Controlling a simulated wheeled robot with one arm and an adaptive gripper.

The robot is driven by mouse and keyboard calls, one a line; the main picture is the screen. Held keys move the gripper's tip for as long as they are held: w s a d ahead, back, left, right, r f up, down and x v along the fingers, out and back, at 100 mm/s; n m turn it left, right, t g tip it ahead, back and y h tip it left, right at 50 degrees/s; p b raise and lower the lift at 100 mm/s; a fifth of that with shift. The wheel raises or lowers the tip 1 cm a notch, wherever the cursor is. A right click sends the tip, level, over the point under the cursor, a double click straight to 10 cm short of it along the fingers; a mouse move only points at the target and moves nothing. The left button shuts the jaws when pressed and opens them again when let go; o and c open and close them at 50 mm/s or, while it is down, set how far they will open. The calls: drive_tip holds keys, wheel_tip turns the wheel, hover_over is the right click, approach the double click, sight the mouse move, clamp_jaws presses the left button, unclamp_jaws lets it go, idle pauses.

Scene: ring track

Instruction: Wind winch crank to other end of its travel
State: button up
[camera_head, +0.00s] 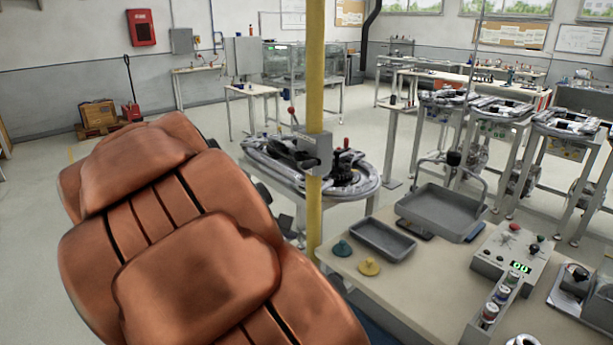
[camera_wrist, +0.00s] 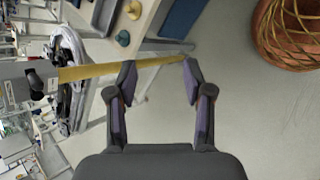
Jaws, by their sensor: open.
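A grey winch-like box (camera_head: 316,151) is fixed on a yellow post (camera_head: 315,85) in the middle of the head view. Dark parts stick out to its left; which is the crank handle is hard to tell against the machine behind. In the wrist view, a grey box (camera_wrist: 16,91) with dark parts beside it shows at the left edge, on the yellow post (camera_wrist: 90,71). My gripper (camera_wrist: 158,80) is open and empty. The post crosses the picture behind its fingertips, and the box lies left of them. I cannot make out my gripper in the head view.
A bench (camera_head: 394,292) at right holds a small grey tray (camera_head: 382,239), a larger tray (camera_head: 440,208), teal and yellow knobbed pieces, and a control box (camera_head: 511,253). An oval ring track (camera_head: 265,155) stands behind the post. A large brown padded shape fills the head view's lower left.

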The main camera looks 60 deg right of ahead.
drive_tip(key=w+d+r+n+g+h+b, duration=0.1)
drive_tip(key=w+d+n+h+b, duration=0.2)
drive_tip(key=d, duration=0.5)
drive_tip(key=w+d+r+n+g+h+b, duration=0.1)
drive_tip(key=w+d+r+n+h+b, duration=0.15)
drive_tip(key=w+d, duration=0.4)
drive_tip(key=n+h+b, duration=0.3)
drive_tip(key=n+h, duration=0.1)
drive_tip(key=n, duration=0.1)
approach(302, 167)
drive_tip(key=x, duration=0.5)
drive_tip(key=shift+s+a+f, duration=0.1)
drive_tip(key=shift+s, duration=0.05)
drive_tip(key=shift+d+t, duration=0.25)
drive_tip(key=shift+t, duration=0.05)
drive_tip(key=p+x, duration=0.1)
drive_tip(key=x, duration=0.6)
drive_tip(key=shift+d+p, duration=0.15)
drive_tip(key=shift+p, duration=0.2)
clamp_jaws()
